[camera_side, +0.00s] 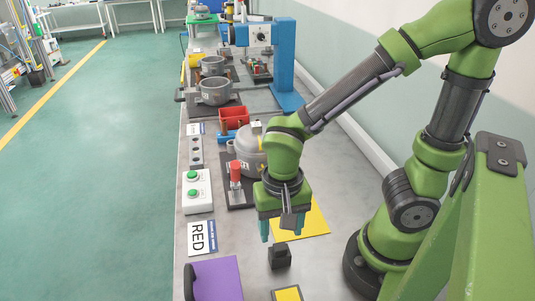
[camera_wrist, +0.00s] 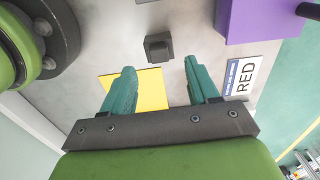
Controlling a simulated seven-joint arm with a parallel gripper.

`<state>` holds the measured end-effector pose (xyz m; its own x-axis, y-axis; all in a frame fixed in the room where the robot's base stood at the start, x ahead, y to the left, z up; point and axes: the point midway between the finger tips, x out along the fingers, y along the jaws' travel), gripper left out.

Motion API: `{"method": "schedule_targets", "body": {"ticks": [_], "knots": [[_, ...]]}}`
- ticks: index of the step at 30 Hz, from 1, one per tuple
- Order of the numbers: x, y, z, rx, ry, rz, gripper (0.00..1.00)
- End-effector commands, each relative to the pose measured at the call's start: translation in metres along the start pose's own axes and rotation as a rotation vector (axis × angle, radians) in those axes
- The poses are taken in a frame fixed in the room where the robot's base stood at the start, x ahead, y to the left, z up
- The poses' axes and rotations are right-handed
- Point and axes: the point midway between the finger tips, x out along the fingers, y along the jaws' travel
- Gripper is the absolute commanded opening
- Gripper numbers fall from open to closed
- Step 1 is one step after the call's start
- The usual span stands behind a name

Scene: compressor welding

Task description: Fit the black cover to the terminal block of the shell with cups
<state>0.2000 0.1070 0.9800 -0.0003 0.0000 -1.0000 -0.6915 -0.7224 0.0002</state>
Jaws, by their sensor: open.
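The black cover (camera_side: 279,256) is a small dark block standing on the grey bench near the front, just off the corner of a yellow sheet. It also shows in the wrist view (camera_wrist: 158,47), ahead of my fingertips and between their lines. My gripper (camera_side: 282,238) is open and empty, above and behind the cover, with its teal fingers pointing down; the wrist view shows both fingers apart (camera_wrist: 160,65). The grey shell (camera_side: 247,147) stands on a dark base behind my gripper. My arm hides part of it, and I cannot make out its terminal block or cups clearly.
A purple box (camera_side: 217,279) stands at the front left, beside a RED label (camera_side: 202,238). The yellow sheet (camera_side: 312,218) lies under my gripper. A button box (camera_side: 197,191) and a red-topped clamp (camera_side: 235,172) stand left of the shell. A blue press (camera_side: 284,60) is farther back.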

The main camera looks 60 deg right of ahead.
Motion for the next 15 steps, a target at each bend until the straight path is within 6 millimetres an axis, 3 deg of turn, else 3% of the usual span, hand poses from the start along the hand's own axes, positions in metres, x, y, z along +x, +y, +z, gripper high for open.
{"method": "schedule_targets", "body": {"ticks": [15], "knots": [[0.054,0.003,-0.003,0.000,-0.001,0.002,0.60]]}}
